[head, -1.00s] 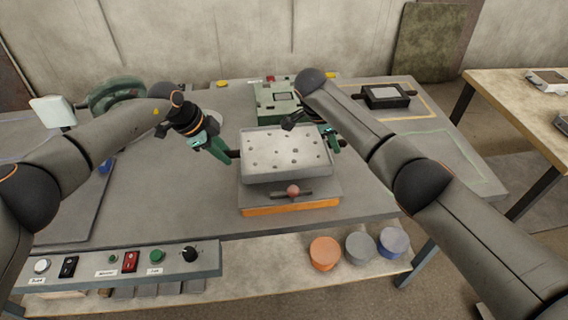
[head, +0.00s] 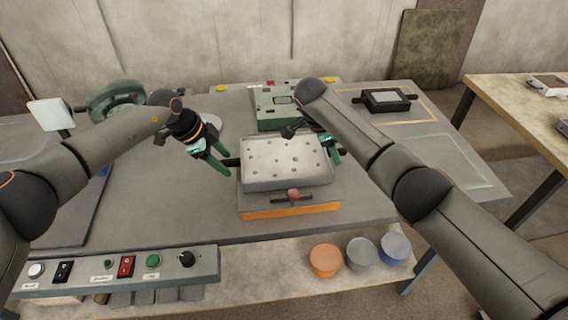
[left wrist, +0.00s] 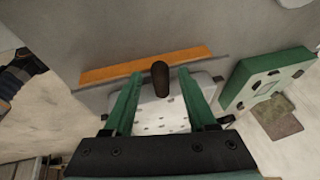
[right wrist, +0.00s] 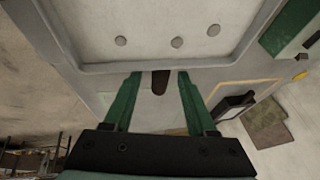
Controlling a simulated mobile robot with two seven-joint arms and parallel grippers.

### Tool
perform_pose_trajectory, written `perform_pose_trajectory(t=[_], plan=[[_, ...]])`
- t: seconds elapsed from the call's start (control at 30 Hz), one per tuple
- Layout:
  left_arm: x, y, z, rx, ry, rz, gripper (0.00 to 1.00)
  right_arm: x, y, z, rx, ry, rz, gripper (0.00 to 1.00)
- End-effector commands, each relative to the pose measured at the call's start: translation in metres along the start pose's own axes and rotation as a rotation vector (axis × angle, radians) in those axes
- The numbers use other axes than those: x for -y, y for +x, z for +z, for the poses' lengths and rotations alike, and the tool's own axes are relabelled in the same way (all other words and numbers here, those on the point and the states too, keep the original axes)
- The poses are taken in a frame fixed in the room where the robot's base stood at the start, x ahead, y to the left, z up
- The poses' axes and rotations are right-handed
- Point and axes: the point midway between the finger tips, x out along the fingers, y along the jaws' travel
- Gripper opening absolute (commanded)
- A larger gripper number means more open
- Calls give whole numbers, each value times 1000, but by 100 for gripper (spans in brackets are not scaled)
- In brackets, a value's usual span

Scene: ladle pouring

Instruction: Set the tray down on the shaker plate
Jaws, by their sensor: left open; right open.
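The pale grey tray (head: 287,158), with several small dark lumps in it, sits level on the shaker plate (head: 318,201) with the orange front edge. It also shows in the left wrist view (left wrist: 150,119) and the right wrist view (right wrist: 170,22). My left gripper (head: 222,164) is open at the tray's left side; in its wrist view a dark handle (left wrist: 160,80) lies between the spread fingers. My right gripper (head: 333,150) is open at the right side, partly hidden by my arm. A dark handle (right wrist: 160,82) shows between its fingers too.
A red-knobbed clamp bar (head: 292,196) lies at the plate's front. A green box (head: 277,122) stands behind the tray, and a black device (head: 385,99) stands at the back right. A button panel (head: 118,268) runs along the front left. Orange, grey and blue tubs (head: 325,259) stand below.

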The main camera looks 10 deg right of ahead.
Motion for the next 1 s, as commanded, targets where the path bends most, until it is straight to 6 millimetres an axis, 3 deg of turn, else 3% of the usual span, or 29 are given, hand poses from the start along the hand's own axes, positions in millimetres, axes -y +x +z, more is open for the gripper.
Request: perform_pose_trajectory(t=[0.53, 0.77, 1.0], plan=[[1, -100, 0, -1, 1, -3, 57, 0, 0, 0, 0, 0, 0, 57], [0, -116, 0, 0, 0, -1, 57, 0, -4, 0, 1, 0, -1, 57], [0, -116, 0, 0, 0, -1, 57, 1, -43, 1, 4, -1, -5, 57]])
